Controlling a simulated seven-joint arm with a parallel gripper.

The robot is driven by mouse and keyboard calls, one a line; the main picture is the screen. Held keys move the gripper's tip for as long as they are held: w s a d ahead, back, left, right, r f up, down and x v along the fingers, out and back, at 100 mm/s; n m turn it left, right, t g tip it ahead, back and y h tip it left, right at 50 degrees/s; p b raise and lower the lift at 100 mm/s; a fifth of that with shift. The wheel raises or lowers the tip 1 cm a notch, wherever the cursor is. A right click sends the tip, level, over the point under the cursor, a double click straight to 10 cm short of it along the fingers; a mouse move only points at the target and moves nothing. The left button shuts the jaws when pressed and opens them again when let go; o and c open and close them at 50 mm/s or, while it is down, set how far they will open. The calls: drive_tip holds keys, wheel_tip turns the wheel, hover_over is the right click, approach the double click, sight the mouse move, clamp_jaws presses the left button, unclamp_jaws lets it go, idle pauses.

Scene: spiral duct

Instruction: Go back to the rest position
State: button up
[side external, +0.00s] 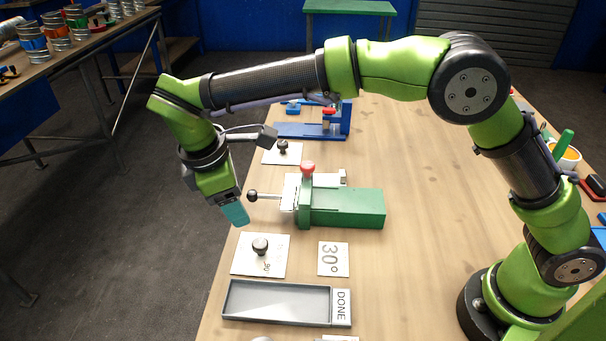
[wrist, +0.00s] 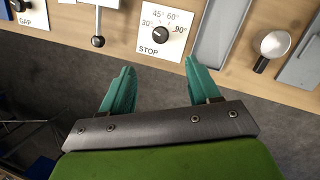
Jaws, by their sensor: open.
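My gripper (side external: 235,213) hangs at the left edge of the table, left of the green machine and above the floor. In the wrist view its two teal fingers (wrist: 158,92) are wide apart with nothing between them. The green machine (side external: 345,206) has a red knob on top and a black-ball lever (side external: 252,196) pointing toward my gripper. The lever's ball also shows in the wrist view (wrist: 98,41). My gripper appears apart from it.
A STOP dial plate (side external: 248,268) and a 30° card (side external: 333,259) lie in front of the machine. A grey DONE tray (side external: 275,319) is nearer, and it looks empty. A blue fixture (side external: 338,122) stands behind. A side bench (side external: 85,45) with several parts is at the far left.

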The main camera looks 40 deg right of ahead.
drive_tip(key=s+d+r+m+t+y, duration=0.2)
drive_tip(key=s+d+m, duration=0.6)
drive_tip(key=d, duration=0.4)
drive_tip(key=s+d+r+m+t+y, duration=0.3)
drive_tip(key=s+d+r+m, duration=0.3)
drive_tip(key=s+d+m, duration=0.3)
drive_tip(key=d+t, duration=0.1)
drive_tip(key=d, duration=0.3)
drive_tip(key=shift+t, duration=0.4)
